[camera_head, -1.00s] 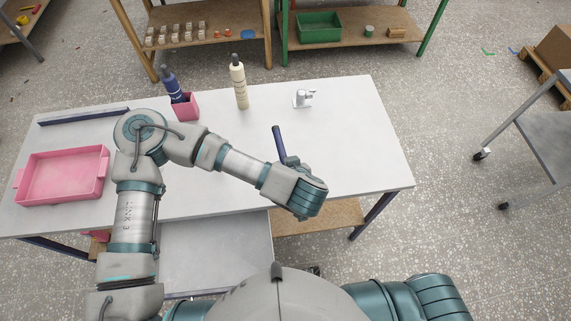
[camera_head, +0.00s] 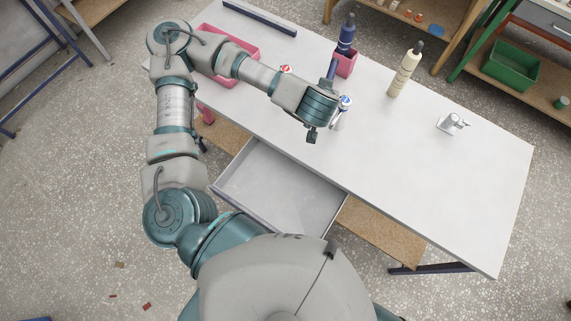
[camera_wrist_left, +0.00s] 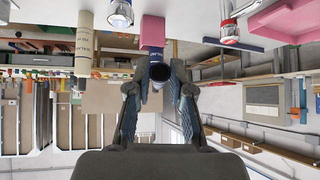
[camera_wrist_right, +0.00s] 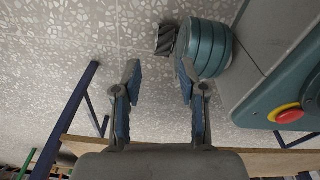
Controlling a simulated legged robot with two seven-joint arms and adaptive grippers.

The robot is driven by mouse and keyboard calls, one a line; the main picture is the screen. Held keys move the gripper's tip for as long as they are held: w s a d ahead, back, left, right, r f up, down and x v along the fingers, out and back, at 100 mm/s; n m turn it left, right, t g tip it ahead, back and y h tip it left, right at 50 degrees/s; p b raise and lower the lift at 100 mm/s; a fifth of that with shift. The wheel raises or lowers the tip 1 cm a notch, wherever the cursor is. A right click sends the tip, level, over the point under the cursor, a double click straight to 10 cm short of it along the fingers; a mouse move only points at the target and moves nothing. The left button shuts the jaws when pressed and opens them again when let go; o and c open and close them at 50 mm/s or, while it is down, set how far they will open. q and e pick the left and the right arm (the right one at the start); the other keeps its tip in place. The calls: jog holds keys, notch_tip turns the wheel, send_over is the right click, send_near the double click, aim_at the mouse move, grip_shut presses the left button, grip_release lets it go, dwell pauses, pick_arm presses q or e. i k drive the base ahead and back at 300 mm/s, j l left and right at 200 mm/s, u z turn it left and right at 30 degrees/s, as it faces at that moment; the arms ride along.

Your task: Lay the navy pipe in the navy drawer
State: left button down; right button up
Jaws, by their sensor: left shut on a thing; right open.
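The navy pipe (camera_head: 332,68) is in my left gripper and sticks up from behind the hand, over the table. In the left wrist view its dark round end (camera_wrist_left: 160,72) shows between the fingers. My left gripper (camera_wrist_left: 159,82) is shut on it. The drawer (camera_head: 278,190) under the table's front edge is pulled out; its inside is grey and looks empty. The left hand is above and right of the drawer in the head view. My right gripper (camera_wrist_right: 157,72) is open and empty, away from the pipe.
A red-marked tap (camera_head: 285,70) and blue-marked tap (camera_head: 344,101) are near the left hand. A chrome fitting (camera_head: 453,123) stands right. A pink tray (camera_head: 238,46) is left.

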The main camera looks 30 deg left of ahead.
aim_at(284, 190)
jog(key=u, duration=0.4)
jog(key=k+l+u, duration=0.1)
jog(key=u, duration=0.3)
jog(key=k+u, duration=0.1)
jog(key=u, duration=0.65)
jog(key=k+u, duration=0.2)
